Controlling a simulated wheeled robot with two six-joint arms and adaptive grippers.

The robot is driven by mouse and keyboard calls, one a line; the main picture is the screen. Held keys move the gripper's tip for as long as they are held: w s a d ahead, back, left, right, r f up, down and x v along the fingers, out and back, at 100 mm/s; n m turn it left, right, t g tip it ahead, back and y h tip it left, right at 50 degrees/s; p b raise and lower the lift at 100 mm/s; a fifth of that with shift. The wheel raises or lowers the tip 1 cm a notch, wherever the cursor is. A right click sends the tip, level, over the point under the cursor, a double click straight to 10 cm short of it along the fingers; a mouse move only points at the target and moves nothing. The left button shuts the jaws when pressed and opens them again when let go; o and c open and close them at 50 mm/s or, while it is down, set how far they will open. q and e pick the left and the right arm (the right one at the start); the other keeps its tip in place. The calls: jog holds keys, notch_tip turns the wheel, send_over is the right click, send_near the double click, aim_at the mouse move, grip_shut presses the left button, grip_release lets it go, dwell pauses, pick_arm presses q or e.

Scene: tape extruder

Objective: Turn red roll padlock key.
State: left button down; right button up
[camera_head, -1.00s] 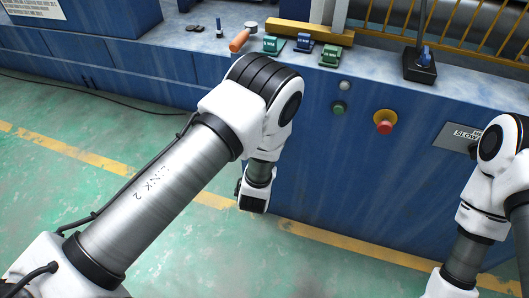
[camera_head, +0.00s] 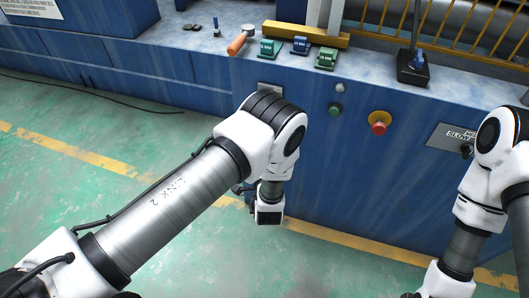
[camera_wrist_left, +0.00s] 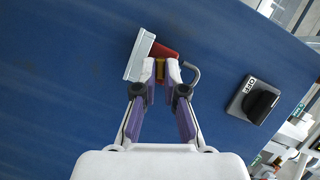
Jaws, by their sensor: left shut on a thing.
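In the left wrist view, a red padlock (camera_wrist_left: 164,50) sits against a light grey box (camera_wrist_left: 139,56) on the blue machine panel. A curved steel shackle (camera_wrist_left: 193,72) shows at its right side. My left gripper (camera_wrist_left: 160,72) is shut on a small brass-coloured piece, which looks like the padlock key (camera_wrist_left: 160,67), between its fingertips. The fingertips hide part of the padlock, so I cannot tell how far the key is turned. In the head view, my left arm hides the padlock and the gripper. My right gripper is out of view; only its arm shows at right.
A black rotary switch (camera_wrist_left: 262,103) is right of the gripper in the wrist view. In the head view, the panel carries a red button (camera_head: 379,122) and a green button (camera_head: 335,110).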

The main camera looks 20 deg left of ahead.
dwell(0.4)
pick_arm(q)
jog(key=c, duration=1.2)
grip_release()
jog(key=shift+c, duration=0.2)
